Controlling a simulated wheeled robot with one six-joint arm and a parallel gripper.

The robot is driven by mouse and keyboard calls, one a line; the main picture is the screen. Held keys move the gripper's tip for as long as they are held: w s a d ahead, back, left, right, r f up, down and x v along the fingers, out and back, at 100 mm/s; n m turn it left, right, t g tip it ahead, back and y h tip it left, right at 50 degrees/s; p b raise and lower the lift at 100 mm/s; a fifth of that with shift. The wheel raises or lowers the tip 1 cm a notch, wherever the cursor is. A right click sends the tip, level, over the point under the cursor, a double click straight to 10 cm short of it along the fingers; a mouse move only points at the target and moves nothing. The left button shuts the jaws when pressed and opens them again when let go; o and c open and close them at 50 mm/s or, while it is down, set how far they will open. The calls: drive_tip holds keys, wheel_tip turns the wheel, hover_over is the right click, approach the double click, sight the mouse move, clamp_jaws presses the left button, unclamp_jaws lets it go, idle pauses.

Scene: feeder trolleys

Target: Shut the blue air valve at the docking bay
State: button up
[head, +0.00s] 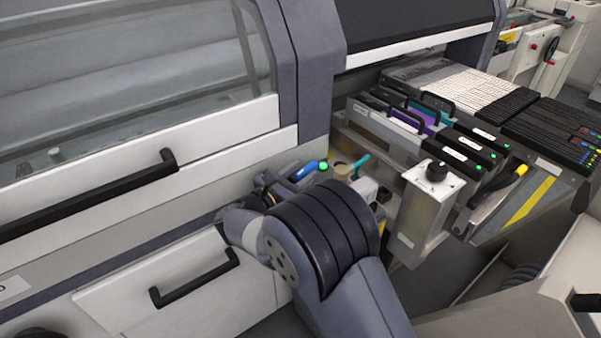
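The blue air valve handle (306,170) shows at the docking bay, beside the white machine wall in the middle of the head view. It slants up to the right, and a green light (323,166) shows at its upper right end. My arm's dark, thick joint stands in front of the bay and hides what lies below the handle. The end of my arm is just left of and below the blue handle, small and partly hidden. I cannot tell whether my fingers touch the handle or how far apart they are.
A teal lever (360,166) is right of the blue handle. A grey box with a black knob (437,171) stands further right, before feeders with black handles (431,100). Black drawer handles (195,278) stick out at the left. A trolley (530,200) fills the right.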

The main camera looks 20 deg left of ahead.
drive_tip(key=v, duration=1)
drive_tip(key=shift+s, duration=0.3)
drive_tip(key=shift+c, duration=0.2)
